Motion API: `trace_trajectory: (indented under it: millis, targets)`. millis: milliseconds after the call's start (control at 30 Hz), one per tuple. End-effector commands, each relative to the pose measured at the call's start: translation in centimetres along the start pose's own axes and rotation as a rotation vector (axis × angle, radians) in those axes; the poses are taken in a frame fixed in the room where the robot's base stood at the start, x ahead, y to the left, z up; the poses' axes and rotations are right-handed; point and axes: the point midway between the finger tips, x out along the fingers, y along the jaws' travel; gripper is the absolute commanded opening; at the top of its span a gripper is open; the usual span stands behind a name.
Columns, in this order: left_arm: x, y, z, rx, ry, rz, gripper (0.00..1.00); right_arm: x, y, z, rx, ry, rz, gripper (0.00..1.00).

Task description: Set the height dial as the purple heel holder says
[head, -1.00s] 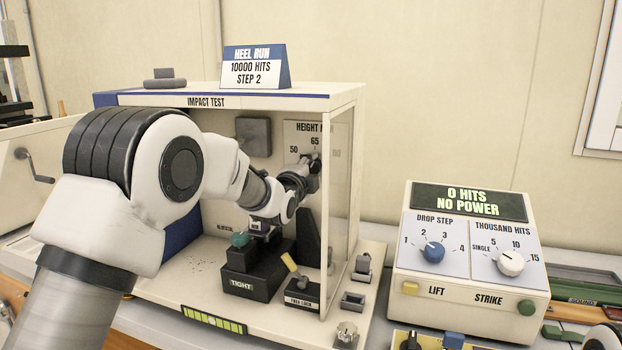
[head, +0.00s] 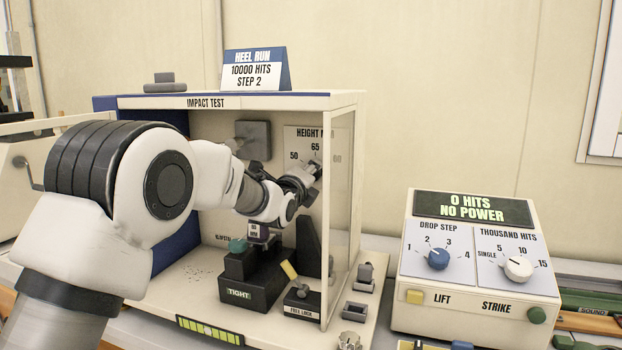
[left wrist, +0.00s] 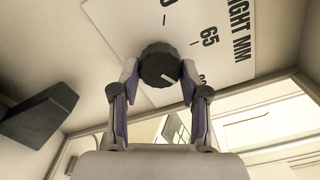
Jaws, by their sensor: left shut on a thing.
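The dark round height dial (left wrist: 159,64) sits on the white HEIGHT MM plate (left wrist: 220,25) in the left wrist view. My left gripper (left wrist: 158,75) is shut on it, one finger on each side. The dial's white line points to the lower right, toward the side of the last number, which a finger partly hides. In the head view my left gripper (head: 308,176) hides most of the dial, beside 50 and 65. The small purple heel holder (head: 258,233) stands below my forearm in the impact test box; its label is too small to read surely. My right gripper is not in view.
A dark clamp block (head: 250,290) marked TIGHT and a yellow lever (head: 289,270) stand under my arm. A clear side panel (head: 340,220) is close right of my gripper. The control box (head: 480,300) stands further right, reading 0 HITS, NO POWER.

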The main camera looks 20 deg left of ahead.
Motion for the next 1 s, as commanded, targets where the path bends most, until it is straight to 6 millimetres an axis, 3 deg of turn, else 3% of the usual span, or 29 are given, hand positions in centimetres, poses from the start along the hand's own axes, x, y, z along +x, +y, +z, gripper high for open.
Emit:
trace_trajectory:
  millis: [300, 333, 400, 767, 867, 1000]
  targets:
    - [0.0, -0.6, 0.4, 0.0, -0.007, -0.011, 0.1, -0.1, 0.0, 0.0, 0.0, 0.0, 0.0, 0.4]
    - [0.0, -0.6, 0.4, 0.0, -0.007, -0.011, 0.48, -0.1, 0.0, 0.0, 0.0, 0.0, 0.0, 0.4]
    - [0.0, -0.6, 0.4, 0.0, -0.006, -0.011, 0.7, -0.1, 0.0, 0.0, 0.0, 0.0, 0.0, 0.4]
    - [-0.3, -0.2, 0.1, 0.0, -0.002, -0.004, 0.7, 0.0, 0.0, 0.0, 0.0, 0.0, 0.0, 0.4]
    - [-1.6, -0.2, 0.1, 0.0, -0.002, -0.003, 0.7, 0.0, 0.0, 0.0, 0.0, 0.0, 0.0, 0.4]
    - [-5.0, -0.2, 0.2, -0.001, -0.002, -0.003, 0.7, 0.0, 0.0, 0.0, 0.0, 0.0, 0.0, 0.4]
